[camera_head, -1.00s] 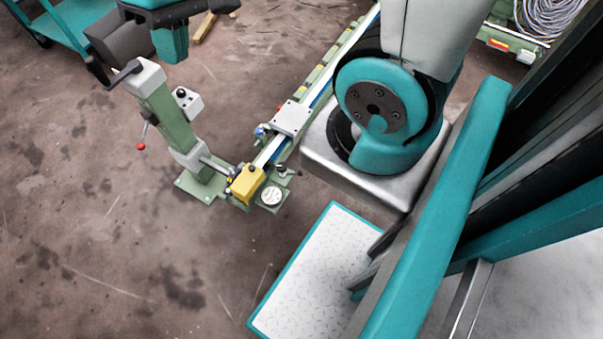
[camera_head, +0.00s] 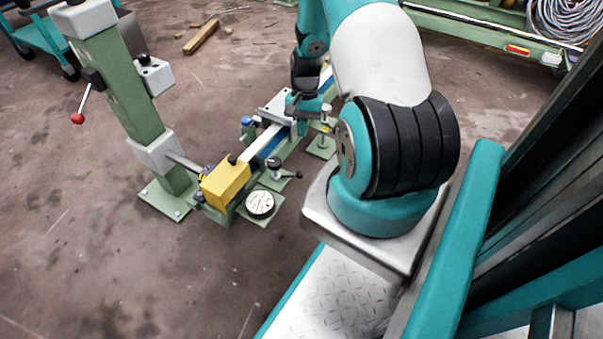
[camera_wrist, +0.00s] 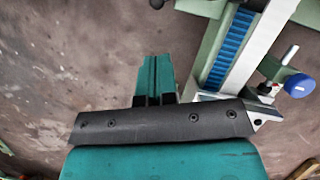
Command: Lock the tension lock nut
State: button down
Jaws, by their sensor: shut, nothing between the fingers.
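The tension lock nut cannot be told apart for certain. A blue knob (camera_head: 247,121) sits beside the grey carriage on the green rail, and a blue round knob (camera_wrist: 299,85) shows at the right of the wrist view. A small black lever handle (camera_head: 285,171) stands near the rail's front end, beside the dial. My gripper (camera_wrist: 155,62) is shut and empty, its teal fingers together, pointing down beside the rail. In the head view my gripper (camera_head: 297,106) is low by the carriage, partly hidden by dark wrist parts.
A yellow block (camera_head: 226,184) and a round white dial (camera_head: 260,203) are at the rail's front end. A green post (camera_head: 120,100) with a red-tipped lever (camera_head: 78,118) stands left. A teal cart (camera_head: 45,42) is at the back left. The floor at front left is clear.

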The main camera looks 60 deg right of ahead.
aim_at(291, 175)
jog(key=shift+s+d+f, duration=0.1)
jog(key=shift+d+f, duration=0.05)
jog(key=shift+f, duration=0.05)
jog(key=b+x, duration=0.5)
jog(key=x, duration=0.5)
jog(key=shift+b, duration=0.3)
jog(key=shift+s+r, duration=0.1)
jog(key=shift+s+a+m+p, duration=0.15)
jog(key=shift+a+m+p, duration=0.1)
jog(key=shift+m+p, duration=0.2)
jog(key=shift+s+a+m+t+p, duration=0.45)
jog(key=shift+m+p, duration=0.4)
jog(key=shift+p, duration=0.3)
